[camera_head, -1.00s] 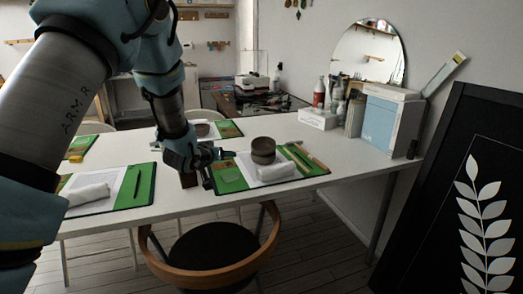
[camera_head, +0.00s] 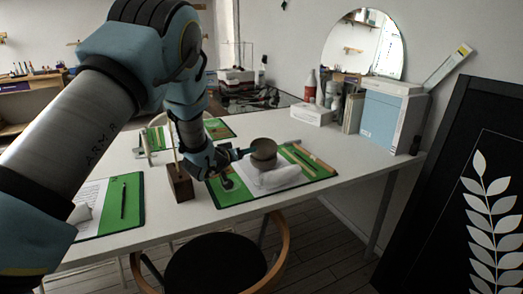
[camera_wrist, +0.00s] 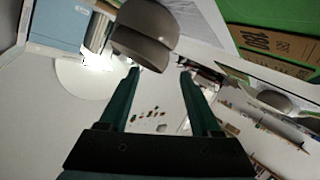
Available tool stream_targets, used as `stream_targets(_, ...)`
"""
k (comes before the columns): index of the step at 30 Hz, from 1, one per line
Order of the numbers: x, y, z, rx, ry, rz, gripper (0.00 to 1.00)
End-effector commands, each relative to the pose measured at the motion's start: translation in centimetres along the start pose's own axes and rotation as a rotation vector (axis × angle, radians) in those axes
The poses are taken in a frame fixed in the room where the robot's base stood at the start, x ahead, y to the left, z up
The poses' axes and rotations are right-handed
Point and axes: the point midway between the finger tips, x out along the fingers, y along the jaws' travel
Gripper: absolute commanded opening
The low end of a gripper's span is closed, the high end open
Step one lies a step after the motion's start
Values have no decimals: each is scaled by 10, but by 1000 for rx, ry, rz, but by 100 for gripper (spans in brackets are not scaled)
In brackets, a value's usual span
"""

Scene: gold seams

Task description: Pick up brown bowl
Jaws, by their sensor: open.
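The brown bowl (camera_head: 263,150) sits on the near right green mat of the white table, beside a rolled white cloth (camera_head: 272,178). It looks like one rounded shape stacked on another. My gripper (camera_head: 238,162) is just left of the bowl, with one finger reaching close to its side; I cannot tell whether it touches. In the wrist view, my gripper (camera_wrist: 159,72) shows two separated fingers with nothing between them. The brown bowl (camera_wrist: 145,30) lies just beyond the fingertips, mostly above the left one.
The green mat (camera_head: 228,196) also carries wooden tools (camera_head: 305,160). A dark wooden block (camera_head: 180,182) with upright sticks stands left of my gripper. Bottles, a white box (camera_head: 312,114) and a blue-white box (camera_head: 388,115) stand at the back right. A chair (camera_head: 215,262) is in front.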

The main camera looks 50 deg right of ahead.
Motion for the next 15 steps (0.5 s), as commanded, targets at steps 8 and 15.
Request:
stream_targets(8, 25, 0, -1, 0, 0, -2, 64)
stream_targets(15, 55, 0, -1, 2, -1, -1, 64)
